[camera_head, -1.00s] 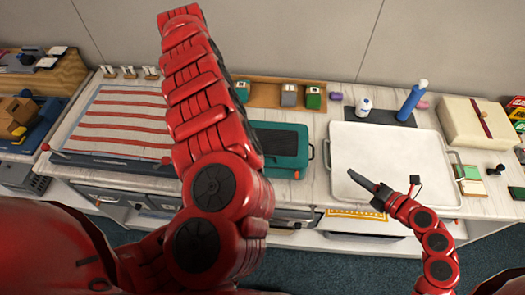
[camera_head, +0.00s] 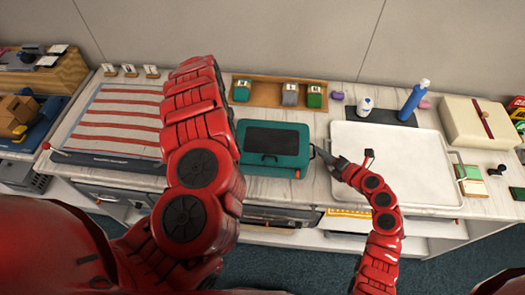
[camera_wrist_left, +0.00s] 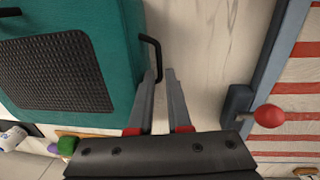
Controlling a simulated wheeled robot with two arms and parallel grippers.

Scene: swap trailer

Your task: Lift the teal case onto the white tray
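The teal case (camera_head: 254,162) lies flat on the counter, with a dark ribbed panel on top; it also fills the left of the left wrist view (camera_wrist_left: 118,30). My left gripper (camera_wrist_left: 160,72) is open at the case's side handle (camera_wrist_left: 152,45); the handle's lower end appears between the fingertips. My left arm hides this gripper in the head view. My right gripper (camera_head: 320,152) is beside the case's right handle (camera_head: 312,150); its finger gap is not clear. The white tray (camera_head: 400,150) is empty, just right of the case.
A striped cloth board (camera_head: 115,120) lies left of the case. A wooden rack (camera_head: 262,94) with small boxes is behind it. A blue bottle (camera_head: 412,100) and white bottle (camera_head: 364,106) stand behind the tray. A cream box (camera_head: 480,122) is at the right.

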